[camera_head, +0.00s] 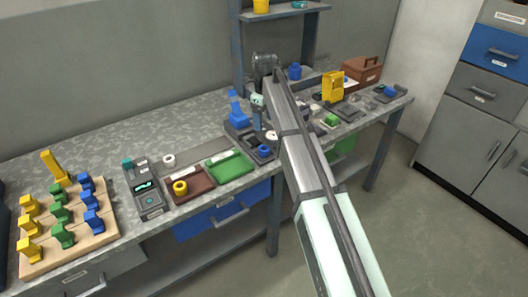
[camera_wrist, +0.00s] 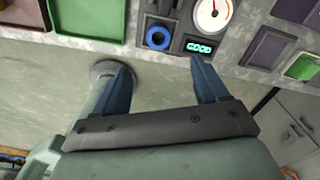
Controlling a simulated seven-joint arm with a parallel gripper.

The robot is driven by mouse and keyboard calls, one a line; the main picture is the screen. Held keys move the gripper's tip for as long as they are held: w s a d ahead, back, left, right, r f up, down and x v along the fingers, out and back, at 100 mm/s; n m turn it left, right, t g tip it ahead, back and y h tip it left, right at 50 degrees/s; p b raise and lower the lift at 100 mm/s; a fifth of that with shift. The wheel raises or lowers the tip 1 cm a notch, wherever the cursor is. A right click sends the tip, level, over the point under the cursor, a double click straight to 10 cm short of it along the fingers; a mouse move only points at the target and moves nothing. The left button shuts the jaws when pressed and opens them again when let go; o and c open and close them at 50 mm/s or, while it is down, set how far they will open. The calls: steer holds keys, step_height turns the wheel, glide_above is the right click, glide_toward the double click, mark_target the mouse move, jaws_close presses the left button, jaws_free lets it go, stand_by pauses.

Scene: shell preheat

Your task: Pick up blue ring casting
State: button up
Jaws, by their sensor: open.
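The blue ring casting (camera_wrist: 157,37) lies in a square dark recess of a grey gauge station, beside a round white dial (camera_wrist: 212,12) and a small display reading GOOD (camera_wrist: 199,47). In the head view the blue ring (camera_head: 264,150) shows just left of my arm. My gripper (camera_wrist: 162,72) is open and empty, its two blue-grey fingers spread wide. In the wrist view the ring appears above the gap between the fingertips, apart from both. In the head view my gripper (camera_head: 257,118) hangs over the station, small and partly hard to make out.
A green tray (camera_head: 230,167) and a brown tray with a yellow ring (camera_head: 180,187) stand left of the station. A blue upright fixture (camera_head: 237,110) stands just behind-left of it. A wooden board with coloured pieces (camera_head: 100,217) is far left. Several items crowd the bench's right end.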

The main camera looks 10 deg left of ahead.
glide_above(263, 146)
steer(key=f, duration=0.5)
steer(key=s+f, duration=0.1)
steer(key=f, duration=0.1)
steer(key=shift+d+f, duration=0.2)
steer(key=shift+d, duration=0.1)
steer(key=shift+a+f, duration=0.15)
steer(key=shift+f, duration=1.2)
steer(key=shift+a+f, duration=0.1)
steer(key=shift+f, duration=1.2)
steer(key=c, duration=1.2)
steer(key=shift+r, duration=0.2)
